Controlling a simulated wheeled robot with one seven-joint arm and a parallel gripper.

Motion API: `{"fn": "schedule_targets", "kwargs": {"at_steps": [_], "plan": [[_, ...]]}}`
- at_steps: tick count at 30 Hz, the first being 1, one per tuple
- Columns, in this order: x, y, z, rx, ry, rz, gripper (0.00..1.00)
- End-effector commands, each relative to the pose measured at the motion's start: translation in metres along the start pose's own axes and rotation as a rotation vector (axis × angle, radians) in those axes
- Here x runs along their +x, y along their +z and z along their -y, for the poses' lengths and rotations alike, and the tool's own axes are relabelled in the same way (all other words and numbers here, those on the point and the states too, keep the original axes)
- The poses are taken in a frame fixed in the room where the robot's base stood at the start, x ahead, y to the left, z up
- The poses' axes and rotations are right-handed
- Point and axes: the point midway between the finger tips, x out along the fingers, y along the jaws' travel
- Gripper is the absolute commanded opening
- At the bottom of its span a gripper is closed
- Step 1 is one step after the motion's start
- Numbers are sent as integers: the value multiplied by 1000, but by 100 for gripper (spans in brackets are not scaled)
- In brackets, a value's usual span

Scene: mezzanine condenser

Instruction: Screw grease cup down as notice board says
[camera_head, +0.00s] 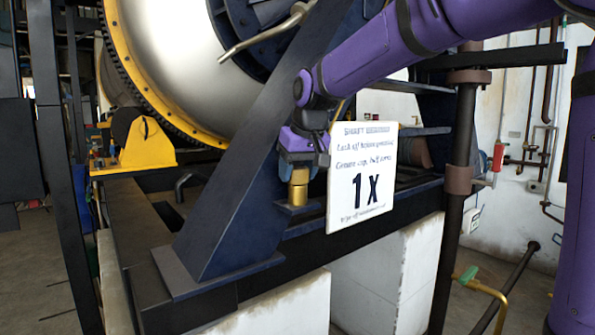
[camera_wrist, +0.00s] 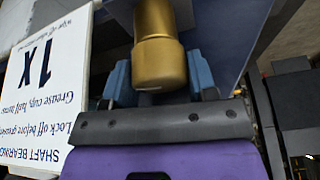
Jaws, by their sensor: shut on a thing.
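The brass grease cup (camera_head: 298,190) stands upright on a small ledge of the dark blue frame. In the wrist view the cup (camera_wrist: 158,62) sits between two blue fingers. My gripper (camera_head: 300,163) comes down from above and is shut on the cup's upper part; its top is partly hidden by the gripper. The white notice board (camera_head: 361,177) stands just right of the cup. It reads "Shaft bearing", "Lock off before greasing", "Grease cup, half turns" and a large "1x", with a small line below that is hard to read. The board (camera_wrist: 45,85) is upside down in the wrist view.
A slanting dark blue beam (camera_head: 250,150) stands close left of my gripper. A large white drum with a yellow rim (camera_head: 165,45) is behind it.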

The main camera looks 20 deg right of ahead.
Motion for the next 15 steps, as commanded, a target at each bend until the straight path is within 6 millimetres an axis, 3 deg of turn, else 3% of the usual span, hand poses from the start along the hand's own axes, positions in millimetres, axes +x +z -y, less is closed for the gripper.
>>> {"fn": "schedule_targets", "kwargs": {"at_steps": [15], "plan": [[0, 0, 1, 198, 80, -5, 29]]}}
